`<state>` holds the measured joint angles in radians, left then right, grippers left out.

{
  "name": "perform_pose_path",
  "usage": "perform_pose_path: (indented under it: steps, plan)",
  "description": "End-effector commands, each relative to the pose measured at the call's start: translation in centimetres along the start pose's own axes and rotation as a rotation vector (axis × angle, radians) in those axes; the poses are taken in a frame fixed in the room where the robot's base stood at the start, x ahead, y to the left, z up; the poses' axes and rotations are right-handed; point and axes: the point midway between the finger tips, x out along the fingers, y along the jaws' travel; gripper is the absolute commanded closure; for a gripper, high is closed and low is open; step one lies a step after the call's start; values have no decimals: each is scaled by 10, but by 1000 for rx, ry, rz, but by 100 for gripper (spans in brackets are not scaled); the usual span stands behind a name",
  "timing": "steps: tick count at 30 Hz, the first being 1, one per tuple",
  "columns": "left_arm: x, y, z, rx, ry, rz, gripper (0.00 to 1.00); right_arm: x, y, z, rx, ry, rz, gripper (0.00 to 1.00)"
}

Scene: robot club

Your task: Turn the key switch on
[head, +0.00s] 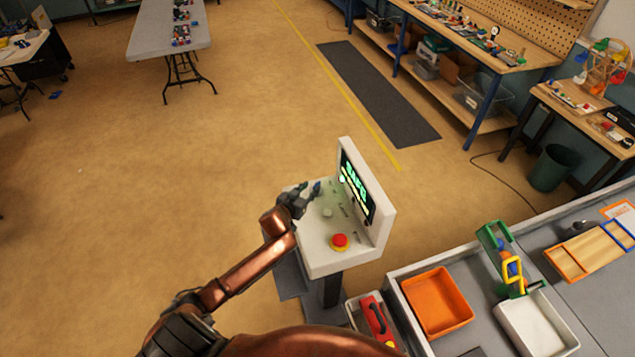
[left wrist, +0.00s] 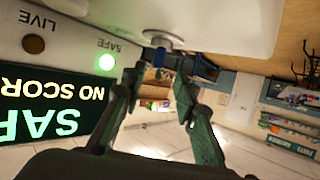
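The key switch shows in the left wrist view as a round silver collar (left wrist: 163,40) on the white console, with a dark blue key (left wrist: 199,68) in it. In the head view the blue key (head: 317,187) stands at the far left end of the white console (head: 325,257). My left gripper (head: 306,196) is at the key, its fingers pointing at it. In the left wrist view the fingers (left wrist: 158,82) are apart, with the key just beyond or between their tips; I cannot tell if they touch it. A green lamp (left wrist: 106,62) marked SAFE is lit. My right gripper is out of view.
The console has an upright screen (head: 354,186) along its right side and a red mushroom button (head: 340,240) at its near end. The LIVE lamp (left wrist: 34,44) is dark. A bench with an orange tray (head: 437,302) stands at the lower right. Open floor lies to the left.

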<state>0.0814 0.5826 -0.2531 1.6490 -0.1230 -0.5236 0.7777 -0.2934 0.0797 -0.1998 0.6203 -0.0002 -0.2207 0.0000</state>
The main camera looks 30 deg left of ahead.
Motion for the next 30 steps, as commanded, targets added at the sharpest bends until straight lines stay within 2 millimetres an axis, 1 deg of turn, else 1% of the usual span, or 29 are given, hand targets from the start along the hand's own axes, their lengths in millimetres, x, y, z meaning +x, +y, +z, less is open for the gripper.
perform_pose_path:
  steps: [1, 3, 5, 8, 10, 15, 18, 21, 30]
  plan:
    - [10, 2, -2, 1, 2, 3, 72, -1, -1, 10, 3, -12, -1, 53]
    - [22, 4, -2, 2, 1, 4, 72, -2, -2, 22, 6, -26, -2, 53]
    - [31, 4, -2, 2, 1, 5, 72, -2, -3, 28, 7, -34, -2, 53]
    - [42, 4, -2, 1, 1, 5, 72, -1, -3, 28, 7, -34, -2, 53]
    - [47, 4, -2, 1, 1, 5, 72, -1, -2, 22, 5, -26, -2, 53]
    - [52, 3, -1, 1, 0, 3, 72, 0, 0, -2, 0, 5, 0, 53]
    - [52, 3, -1, 1, 0, 3, 72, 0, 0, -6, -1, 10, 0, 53]
    - [51, 2, -1, 1, 0, 3, 72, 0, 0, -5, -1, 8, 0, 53]
    - [51, 1, -1, 0, 0, 1, 93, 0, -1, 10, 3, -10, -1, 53]
